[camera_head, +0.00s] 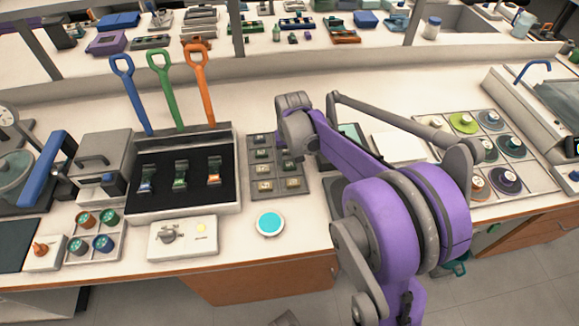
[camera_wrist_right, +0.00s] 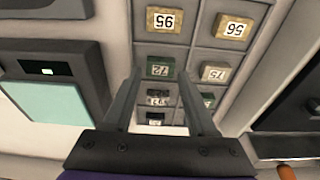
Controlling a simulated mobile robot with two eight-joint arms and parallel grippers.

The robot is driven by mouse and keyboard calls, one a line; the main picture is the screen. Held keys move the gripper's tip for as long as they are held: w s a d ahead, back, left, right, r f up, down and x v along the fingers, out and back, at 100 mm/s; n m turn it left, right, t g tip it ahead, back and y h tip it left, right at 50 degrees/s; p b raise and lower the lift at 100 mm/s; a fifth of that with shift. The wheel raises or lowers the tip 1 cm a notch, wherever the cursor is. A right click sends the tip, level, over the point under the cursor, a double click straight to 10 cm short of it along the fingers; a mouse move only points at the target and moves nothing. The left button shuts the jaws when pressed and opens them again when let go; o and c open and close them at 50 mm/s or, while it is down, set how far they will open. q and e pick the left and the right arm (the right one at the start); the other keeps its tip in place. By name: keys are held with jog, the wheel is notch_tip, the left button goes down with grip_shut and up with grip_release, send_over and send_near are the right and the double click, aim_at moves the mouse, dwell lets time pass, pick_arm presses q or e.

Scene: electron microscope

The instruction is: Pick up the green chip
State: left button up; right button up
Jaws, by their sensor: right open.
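A grey compartment tray (camera_head: 277,195) on the bench holds several small numbered chips. In the right wrist view a dark green chip (camera_wrist_right: 159,68) marked 72 lies in its compartment, between the tips of my right gripper (camera_wrist_right: 159,75). Another greenish chip (camera_wrist_right: 207,98) shows beside the right finger, partly hidden. Tan chips marked 95 (camera_wrist_right: 165,21) and 56 (camera_wrist_right: 234,28) lie farther up. In the head view my right gripper (camera_head: 288,155) is over the tray's right column, fingers apart and holding nothing. Whether the fingers touch the green chip is unclear. My left gripper is out of view.
Left of the tray stands a black-lined box (camera_head: 180,204) with three devices, with blue, green and orange handles behind. A round cyan-topped dish (camera_head: 269,223) sits in front. A white control box (camera_head: 183,238) is front left. A tray of round discs (camera_head: 510,172) lies right.

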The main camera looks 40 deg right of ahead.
aim_at(290, 165)
jog(key=f, duration=0.2)
jog(key=shift+w+d+f, duration=0.1)
jog(key=shift+w+f, duration=0.1)
jog(key=shift+f, duration=0.15)
grip_shut()
jog(key=shift+r, duration=0.1)
notch_tip(290, 165, up, 10)
jog(key=p, duration=0.1)
dwell(0.3)
